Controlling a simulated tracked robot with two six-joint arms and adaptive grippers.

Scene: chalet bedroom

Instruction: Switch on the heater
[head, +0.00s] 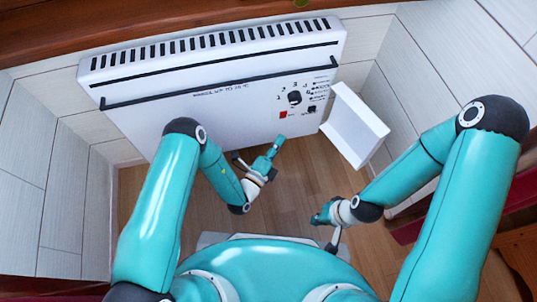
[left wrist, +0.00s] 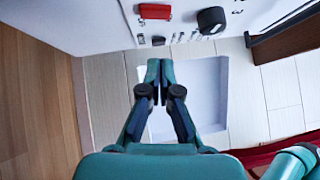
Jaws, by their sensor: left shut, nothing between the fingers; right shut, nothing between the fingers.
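The heater (head: 200,95) is a wide white panel on the back wall, with dark top vents and a black bar. Its controls are at its right end: a black dial (head: 295,97), a small black knob (head: 312,109) and a red switch (head: 283,115). In the left wrist view the red switch (left wrist: 155,11) and dial (left wrist: 211,20) are at the top. My left gripper (head: 278,142) is shut and empty, just below the red switch and apart from it. Its fingertips (left wrist: 160,65) meet in the wrist view. My right gripper (head: 318,217) is shut and empty, low above the floor.
A white open box (head: 358,125) stands to the right of the heater, close to the controls and my left gripper. The wooden floor (head: 290,195) between my arms is clear. Pale panelled walls (head: 425,75) close in both sides. A dark wooden ledge (head: 130,28) runs above the heater.

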